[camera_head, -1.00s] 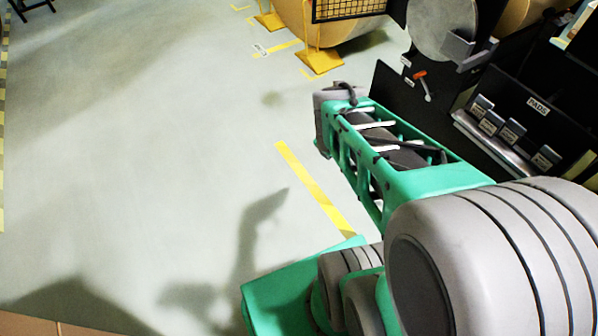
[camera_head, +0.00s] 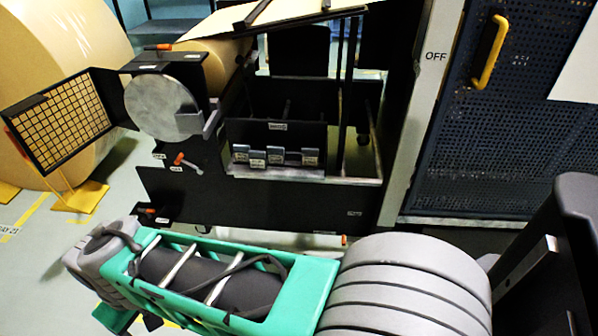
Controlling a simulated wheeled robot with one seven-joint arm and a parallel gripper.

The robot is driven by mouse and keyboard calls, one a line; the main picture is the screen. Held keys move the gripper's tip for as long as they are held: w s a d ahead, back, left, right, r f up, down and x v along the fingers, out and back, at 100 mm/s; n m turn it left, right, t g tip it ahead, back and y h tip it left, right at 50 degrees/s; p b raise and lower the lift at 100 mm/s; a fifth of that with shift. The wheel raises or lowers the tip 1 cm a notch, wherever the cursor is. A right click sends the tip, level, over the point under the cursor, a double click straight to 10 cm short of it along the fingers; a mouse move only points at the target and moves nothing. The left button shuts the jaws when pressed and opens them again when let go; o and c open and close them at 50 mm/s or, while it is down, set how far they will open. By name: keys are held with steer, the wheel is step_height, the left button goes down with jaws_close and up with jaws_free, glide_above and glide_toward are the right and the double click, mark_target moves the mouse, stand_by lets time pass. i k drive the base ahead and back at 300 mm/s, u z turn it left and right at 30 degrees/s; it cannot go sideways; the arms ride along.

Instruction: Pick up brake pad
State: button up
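Several small grey blocks, which look like brake pads (camera_head: 278,155), stand in a row on a metal ledge (camera_head: 270,173) of the black machine, under a small white label. They carry small labels too small to read. My green and grey arm crosses the lower part of the view, well in front of and below the ledge, and touches none of the pads. My gripper's fingers do not show.
A large grey disc (camera_head: 162,108) and an orange-handled lever (camera_head: 185,161) are left of the ledge. A grid guard (camera_head: 62,123) and large kraft roll (camera_head: 75,55) stand farther left. A blue perforated panel (camera_head: 510,130) with a yellow handle (camera_head: 491,52) stands right.

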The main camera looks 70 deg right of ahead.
mark_target(309, 156)
steer(key=z, duration=1.55)
steer(key=i, duration=0.8)
steer(key=u, duration=1.05)
steer(key=i, duration=0.25)
steer(key=u, duration=0.1)
